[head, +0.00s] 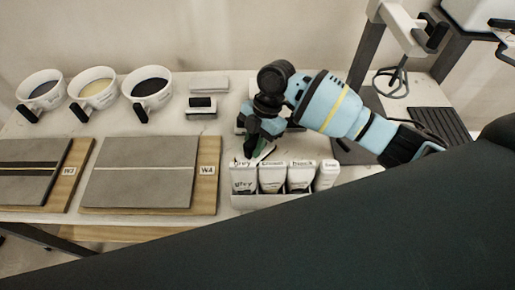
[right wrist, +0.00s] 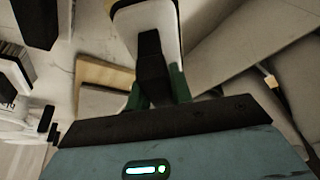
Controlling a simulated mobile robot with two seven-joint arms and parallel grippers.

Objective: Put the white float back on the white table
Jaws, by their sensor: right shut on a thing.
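My right gripper (head: 260,146) is over the table, just behind the row of labelled containers. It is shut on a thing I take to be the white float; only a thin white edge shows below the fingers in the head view. In the right wrist view the white float (right wrist: 148,20) shows as a white body with a black handle between the green-sided fingers (right wrist: 158,92). Its underside is hidden, so I cannot tell whether it touches anything. The white table (head: 222,140) lies beneath. My left gripper is not in view.
White containers (head: 271,181) stand in a rack just in front of the gripper. A black-handled block (head: 201,113) and a pale block (head: 209,83) lie behind left. Tile boards (head: 137,172) and three handled bowls (head: 150,91) are at left. Bare table shows between boards and gripper.

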